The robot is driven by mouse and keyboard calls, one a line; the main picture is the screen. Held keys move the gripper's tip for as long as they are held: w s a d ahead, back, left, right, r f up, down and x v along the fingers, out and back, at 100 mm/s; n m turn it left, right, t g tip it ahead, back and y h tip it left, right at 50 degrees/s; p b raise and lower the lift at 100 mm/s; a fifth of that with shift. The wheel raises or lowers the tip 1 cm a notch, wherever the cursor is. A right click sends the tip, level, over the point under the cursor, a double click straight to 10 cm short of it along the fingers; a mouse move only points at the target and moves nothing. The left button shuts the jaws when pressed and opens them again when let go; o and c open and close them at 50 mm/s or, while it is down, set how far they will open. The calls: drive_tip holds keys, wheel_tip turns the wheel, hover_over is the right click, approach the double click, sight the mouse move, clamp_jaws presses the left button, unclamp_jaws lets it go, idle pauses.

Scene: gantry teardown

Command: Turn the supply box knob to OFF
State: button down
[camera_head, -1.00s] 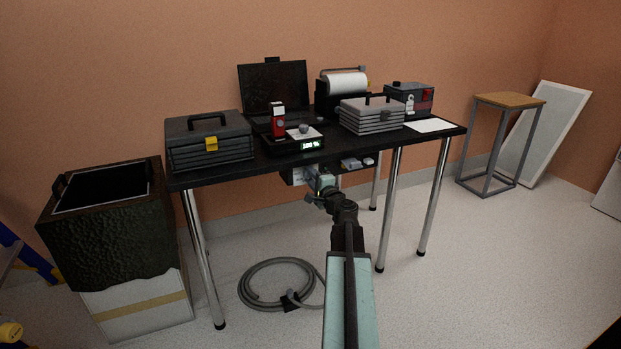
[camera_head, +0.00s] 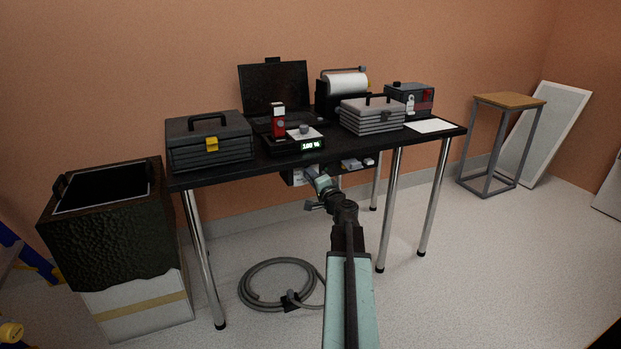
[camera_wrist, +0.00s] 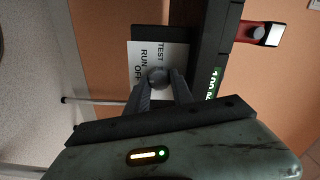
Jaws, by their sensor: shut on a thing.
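The supply box (camera_head: 294,177) hangs under the front edge of the black table. In the wrist view its white label plate (camera_wrist: 136,49) reads TEST, RUN and OFF, turned sideways. The round grey knob (camera_wrist: 157,75) sits beside these words. My gripper (camera_wrist: 160,79) has a finger on either side of the knob and is shut on it. Which word the knob points to cannot be told. In the head view my gripper (camera_head: 311,172) reaches up to the box, and the knob is hidden.
The black table (camera_head: 270,164) carries a scale (camera_head: 290,144) with a lit display, a toolbox (camera_head: 208,141) and several other devices. Chrome table legs (camera_head: 392,210) stand to the right. A coiled grey hose (camera_head: 244,288) lies on the floor below.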

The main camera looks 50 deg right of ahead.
drive_tip(key=shift+w+a, duration=0.1)
drive_tip(key=shift+w, duration=0.05)
drive_tip(key=c, duration=1.1)
unclamp_jaws()
drive_tip(key=v, duration=0.8)
